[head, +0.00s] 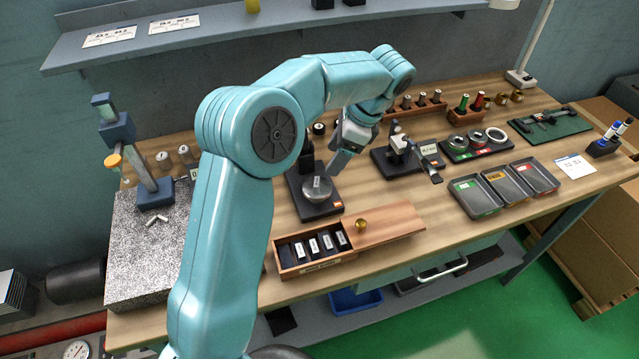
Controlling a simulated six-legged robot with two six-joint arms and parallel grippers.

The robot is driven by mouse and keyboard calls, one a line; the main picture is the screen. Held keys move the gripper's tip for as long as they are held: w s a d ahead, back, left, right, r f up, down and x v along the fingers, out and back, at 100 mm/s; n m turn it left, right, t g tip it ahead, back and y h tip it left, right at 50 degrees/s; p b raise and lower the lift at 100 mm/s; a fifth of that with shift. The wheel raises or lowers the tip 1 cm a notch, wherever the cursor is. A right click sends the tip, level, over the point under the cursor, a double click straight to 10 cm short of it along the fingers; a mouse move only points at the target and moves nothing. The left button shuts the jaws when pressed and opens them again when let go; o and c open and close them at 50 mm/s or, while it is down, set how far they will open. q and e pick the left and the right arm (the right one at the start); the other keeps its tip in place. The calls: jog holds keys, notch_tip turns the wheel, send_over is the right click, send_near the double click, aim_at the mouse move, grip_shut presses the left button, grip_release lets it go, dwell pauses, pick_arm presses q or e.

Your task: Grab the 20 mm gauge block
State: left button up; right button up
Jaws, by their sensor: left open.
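Several gauge blocks with pale labels stand in a row in an open wooden case (312,268) at the front middle of the bench. The labels are too small to read, so I cannot tell which block is the 20 mm one. A small piece shows on the round metal anvil (318,193) of a dark stand behind the case; I cannot tell what it is. My left gripper (337,168) is open, pointing down close above this anvil, behind the case. Its fingers partly hide the stand. My right gripper is not in view.
A granite plate (140,258) with small pieces lies at left. A micrometer stand (398,148), a ring gauge tray (475,145) and three small trays (478,195) stand to the right. The case's wooden lid (385,228) lies beside it. A shelf (250,32) hangs above.

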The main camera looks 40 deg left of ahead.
aim_at(315, 182)
pick_arm(q)
jog(key=s+f, duration=0.1)
jog(key=a+f, duration=0.1)
jog(key=shift+s+a+f, duration=0.2)
jog(key=shift+s+f, duration=0.2)
jog(key=shift+f, duration=0.35)
jog(key=x, duration=0.4)
jog(key=shift+s+a+f+p, duration=0.15)
jog(key=shift+s+f+p, duration=0.05)
jog(key=shift+p, duration=0.15)
jog(key=shift+w+d, duration=0.2)
jog(key=shift+c, duration=0.6)
jog(key=shift+s+a, duration=0.15)
jog(key=shift+s, duration=0.05)
grip_shut()
jog(key=shift+w, duration=0.15)
jog(key=shift+r, duration=0.1)
